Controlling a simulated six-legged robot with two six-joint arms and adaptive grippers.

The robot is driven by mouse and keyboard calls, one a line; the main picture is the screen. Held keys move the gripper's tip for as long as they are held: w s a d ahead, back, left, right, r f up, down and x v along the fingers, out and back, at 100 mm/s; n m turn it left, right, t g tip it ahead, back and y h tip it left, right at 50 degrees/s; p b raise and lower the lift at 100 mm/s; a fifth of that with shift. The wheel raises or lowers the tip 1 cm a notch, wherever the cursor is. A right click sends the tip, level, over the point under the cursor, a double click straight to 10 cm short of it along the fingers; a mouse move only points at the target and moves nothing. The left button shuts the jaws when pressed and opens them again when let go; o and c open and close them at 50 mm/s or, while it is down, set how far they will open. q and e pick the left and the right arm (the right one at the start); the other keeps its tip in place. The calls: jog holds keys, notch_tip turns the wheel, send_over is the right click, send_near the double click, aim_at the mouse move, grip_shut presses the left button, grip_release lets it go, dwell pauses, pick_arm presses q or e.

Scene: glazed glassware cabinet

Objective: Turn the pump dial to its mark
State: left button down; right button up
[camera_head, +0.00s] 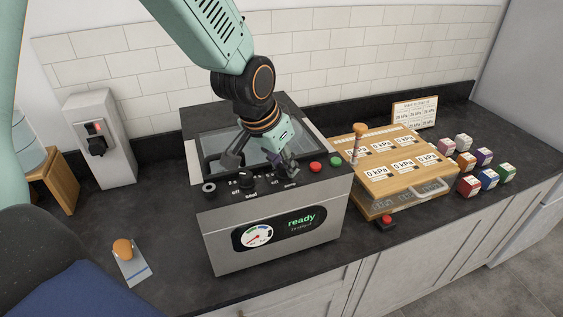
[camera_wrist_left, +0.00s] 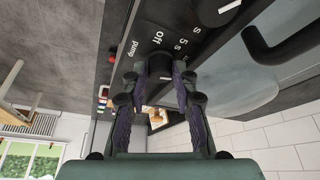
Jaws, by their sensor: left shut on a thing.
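The vacuum machine (camera_head: 270,235) is a grey box with a dark control panel on top. Its gauge (camera_head: 253,236) and a display reading "ready" are on the front. My left gripper (camera_head: 284,170) is over the panel's right part, above the "pump" label, and hides the pump dial there. In the left wrist view the fingertips of my left gripper (camera_wrist_left: 160,68) are closed on the dark pump dial (camera_wrist_left: 159,64), beside the "off" and "5 s" marks. My right gripper is not in view.
A second dark dial, labelled "seal" (camera_head: 246,182), is left of the gripper. A red button (camera_head: 315,166) and a green button (camera_head: 335,161) are to its right. A wooden board with "0 kPa" labels (camera_head: 385,172) and several coloured blocks stand on the right.

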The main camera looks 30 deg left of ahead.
pick_arm(q)
jog(key=n+b, duration=0.1)
jog(key=n+y+b, duration=0.1)
jog(key=n+b, duration=0.1)
jog(key=n+y+b, duration=0.1)
jog(key=n, duration=0.1)
jog(key=shift+d+f, duration=0.15)
jog(key=shift+f, duration=0.15)
jog(key=shift+n+y+b, duration=0.4)
jog(key=shift+n+b, duration=0.35)
jog(key=shift+n, duration=0.25)
jog(key=n+y+b, duration=0.1)
jog(key=n, duration=0.1)
jog(key=shift+d+r+n+g, duration=0.1)
jog(key=shift+d+n+g, duration=0.05)
jog(key=shift+n+g, duration=0.2)
jog(key=n, duration=0.2)
jog(key=shift+n+g+y, duration=0.35)
jog(key=shift+y, duration=0.05)
jog(key=n+g, duration=0.1)
jog(key=n, duration=0.1)
jog(key=shift+w+d+n+y, duration=0.1)
jog(key=shift+n+y, duration=0.2)
jog(key=n, duration=0.2)
jog(key=shift+w+r+n+g, duration=0.1)
jog(key=shift+n+g, duration=0.3)
jog(key=shift+n+g+p, duration=0.5)
jog(key=shift+n+g, duration=0.3)
jog(key=shift+n, duration=1)
jog(key=shift+y, duration=0.3)
